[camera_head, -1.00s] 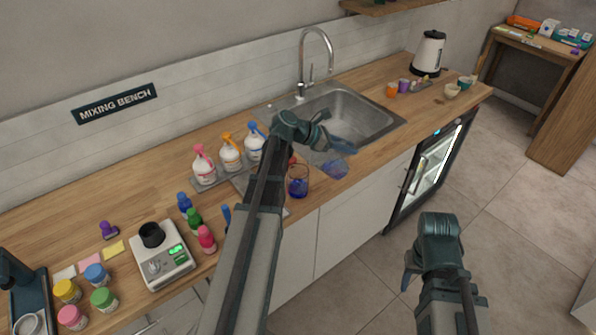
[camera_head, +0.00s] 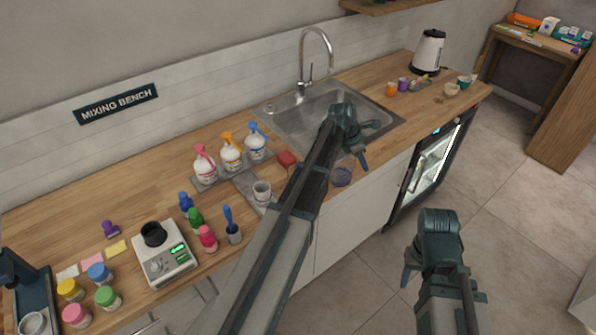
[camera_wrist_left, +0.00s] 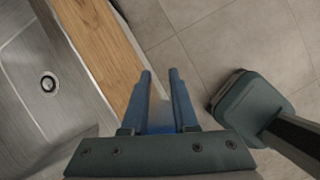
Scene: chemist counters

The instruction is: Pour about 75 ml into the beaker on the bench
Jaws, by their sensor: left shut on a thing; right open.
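My left gripper (camera_head: 362,158) is over the counter's front edge by the sink, with its fingers angled down. In the left wrist view its blue fingers (camera_wrist_left: 160,100) are shut on a pale, bluish see-through thing (camera_wrist_left: 160,118), mostly hidden by the gripper body. A clear glass vessel with blue-purple content (camera_head: 342,177) shows just below the left gripper, partly behind my arm; I cannot tell if it is the held thing or stands on the counter. My right gripper (camera_head: 408,275) is open and empty over the floor; it also shows in the left wrist view (camera_wrist_left: 240,95).
The steel sink (camera_head: 285,120) lies behind my left arm. The counter's back left is clear.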

